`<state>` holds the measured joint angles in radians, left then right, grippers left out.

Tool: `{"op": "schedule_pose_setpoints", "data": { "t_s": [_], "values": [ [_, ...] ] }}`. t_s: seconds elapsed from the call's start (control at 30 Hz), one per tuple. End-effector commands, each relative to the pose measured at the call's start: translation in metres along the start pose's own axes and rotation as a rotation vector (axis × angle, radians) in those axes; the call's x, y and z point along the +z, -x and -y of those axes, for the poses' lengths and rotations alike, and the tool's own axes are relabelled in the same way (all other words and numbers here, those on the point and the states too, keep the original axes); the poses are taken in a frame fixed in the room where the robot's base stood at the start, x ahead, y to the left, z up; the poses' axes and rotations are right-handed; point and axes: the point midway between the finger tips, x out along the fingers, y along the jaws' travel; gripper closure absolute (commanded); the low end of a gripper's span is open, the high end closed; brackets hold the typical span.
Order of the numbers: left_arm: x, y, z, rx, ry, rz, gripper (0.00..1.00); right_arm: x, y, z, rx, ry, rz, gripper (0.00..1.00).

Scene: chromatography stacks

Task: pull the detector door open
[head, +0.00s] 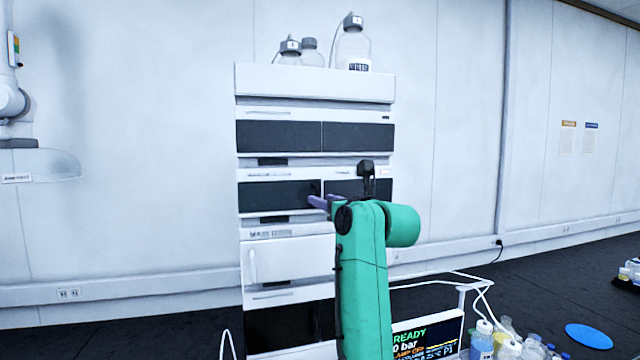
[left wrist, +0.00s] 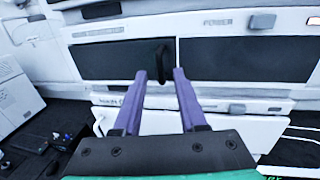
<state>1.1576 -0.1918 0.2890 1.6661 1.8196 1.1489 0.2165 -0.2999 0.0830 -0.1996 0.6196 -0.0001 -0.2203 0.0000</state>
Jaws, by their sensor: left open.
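The instrument stack (head: 315,89) stands upright against the wall. Its third module from the top has a dark left door panel (head: 275,195), which looks closed and flush; I take it as the detector door. A black upright handle (left wrist: 160,58) stands out at this panel's right edge. My left gripper (head: 314,200) is in front of the panel, its purple fingers open. In the left wrist view the fingertips (left wrist: 160,75) lie to either side of the handle's lower end. I cannot tell whether they touch it. My green left arm hides part of the stack's right side.
Bottles (head: 353,45) stand on top of the stack. A white door with a handle (head: 252,265) sits below the dark panels. A display (head: 428,338) and several bottles (head: 482,338) are at the lower right. A blue disc (head: 589,336) lies on the dark floor.

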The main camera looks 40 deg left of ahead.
Motion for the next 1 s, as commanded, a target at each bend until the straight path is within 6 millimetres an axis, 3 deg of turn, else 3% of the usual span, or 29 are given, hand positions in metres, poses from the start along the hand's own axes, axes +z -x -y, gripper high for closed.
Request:
{"op": "schedule_pose_setpoints", "data": {
  "t_s": [0.03,0.13,0.43,0.53,0.57,1.0],
  "values": [
    [0.006,-0.009,0.000,0.003,-0.004,0.000,0.59,-0.001,0.012,0.000,0.000,0.000,0.000,1.00],
    [0.003,-0.022,0.000,0.002,-0.003,0.000,0.59,-0.002,0.017,0.000,-0.001,-0.001,0.000,1.00],
    [-0.001,-0.027,0.001,0.000,-0.001,0.001,0.59,-0.002,0.015,0.003,-0.004,-0.002,-0.001,1.00],
    [-0.001,-0.027,0.001,0.000,-0.001,0.001,0.97,-0.002,0.015,0.003,-0.004,-0.002,-0.002,1.00],
    [-0.001,-0.026,0.001,0.000,-0.001,0.001,1.00,-0.002,0.015,0.003,-0.004,-0.002,-0.002,1.00],
    [0.000,-0.026,0.001,0.000,-0.001,0.002,1.00,-0.003,0.015,0.003,-0.005,-0.002,-0.002,1.00]
  ]
}}
